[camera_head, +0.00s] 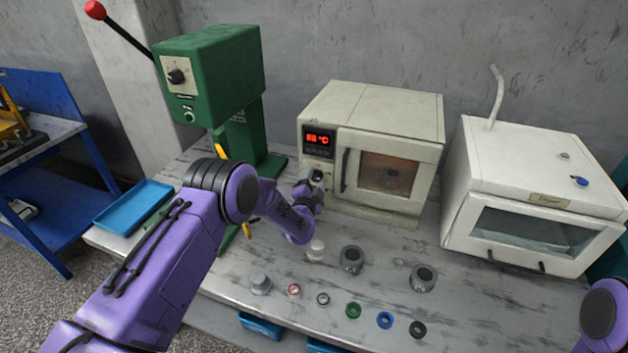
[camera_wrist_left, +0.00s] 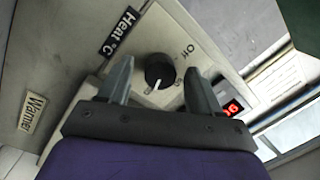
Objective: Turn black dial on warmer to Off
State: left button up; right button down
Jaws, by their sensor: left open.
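The warmer (camera_head: 385,112) is a cream box oven at the back middle of the bench, with a lit red display (camera_head: 318,139) reading about 80 °C. Its black dial (camera_wrist_left: 160,70) shows in the left wrist view on a pale panel, with "Off" printed to its upper right and a "Heat °C" label to its upper left. A pale mark shows at the dial's lower edge; its exact setting is hard to tell. My left gripper (camera_wrist_left: 157,74) is open, its fingers on either side of the dial, with no clear contact. In the head view, my left gripper (camera_head: 316,180) hides the dial.
A green press (camera_head: 212,75) stands left of the warmer. A white box with a window (camera_head: 535,185) stands right. Grey parts (camera_head: 352,259) and coloured rings (camera_head: 354,310) lie on the bench (camera_head: 470,312) in front. A blue tray (camera_head: 133,205) sits at left.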

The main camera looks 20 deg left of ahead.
pick_arm(q)
jog(key=c, duration=1)
jog(key=shift+c, duration=0.2)
